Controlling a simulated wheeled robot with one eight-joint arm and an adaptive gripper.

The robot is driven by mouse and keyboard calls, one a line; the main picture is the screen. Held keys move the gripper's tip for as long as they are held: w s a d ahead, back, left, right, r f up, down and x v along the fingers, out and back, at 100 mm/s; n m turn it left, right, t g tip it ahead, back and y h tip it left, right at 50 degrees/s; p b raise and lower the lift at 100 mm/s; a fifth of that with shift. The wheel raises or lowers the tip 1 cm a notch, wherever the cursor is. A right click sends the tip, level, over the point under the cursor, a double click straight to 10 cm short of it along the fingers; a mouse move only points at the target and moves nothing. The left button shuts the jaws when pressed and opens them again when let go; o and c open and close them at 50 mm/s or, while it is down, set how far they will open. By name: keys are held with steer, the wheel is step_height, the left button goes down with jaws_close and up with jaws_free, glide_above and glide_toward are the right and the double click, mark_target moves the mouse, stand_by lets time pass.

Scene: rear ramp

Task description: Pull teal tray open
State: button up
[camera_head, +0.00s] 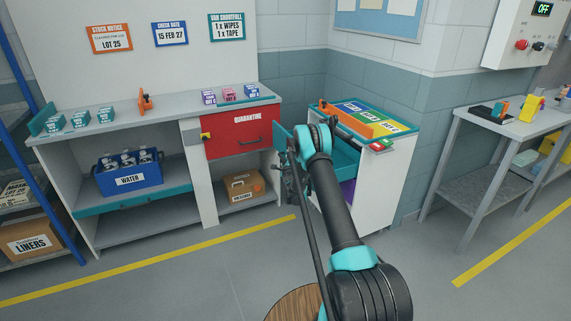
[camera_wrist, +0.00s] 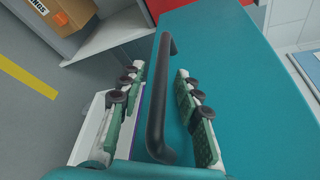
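The teal tray (camera_wrist: 235,75) fills the right of the wrist view, with a long black bar handle (camera_wrist: 161,95) on its front. In the head view, the teal tray (camera_head: 345,157) is in the white cabinet (camera_head: 379,190) and appears to stand out from it to the left, partly hidden by my arm. My gripper (camera_wrist: 158,73) has one finger on each side of the handle, with a visible gap to both, so it is open around the handle. In the head view my gripper (camera_head: 290,168) is dark and small, at the tray's left end.
A bench with a red quarantine drawer (camera_head: 240,140) stands to the left, a cardboard box (camera_head: 243,185) below it. A purple tray (camera_head: 347,192) shows under the teal one. A grey table (camera_head: 478,165) is at right. Floor in front is clear except for a round wooden top (camera_head: 293,304).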

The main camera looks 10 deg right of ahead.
steer(key=v, duration=1.2)
steer(key=s+d+r+n+g+h, duration=0.1)
steer(key=s+d+r+n+g, duration=0.15)
steer(key=s+r+n, duration=0.5)
steer(key=s+d+r+n+g, duration=0.2)
steer(key=s+r+n+g, duration=0.15)
steer(key=s+r, duration=0.7)
steer(key=s+f+n+g, duration=0.1)
steer(key=s+n, duration=0.5)
steer(key=s, duration=1.3)
steer(key=s+f+n+g+y, duration=0.1)
steer(key=s+n+g, duration=0.3)
steer(key=s, duration=1.5)
steer(key=a+f+n, duration=0.1)
steer(key=n, duration=0.2)
steer(key=shift+s+n, duration=0.3)
steer(key=shift+s, duration=0.05)
stand_by(0.6)
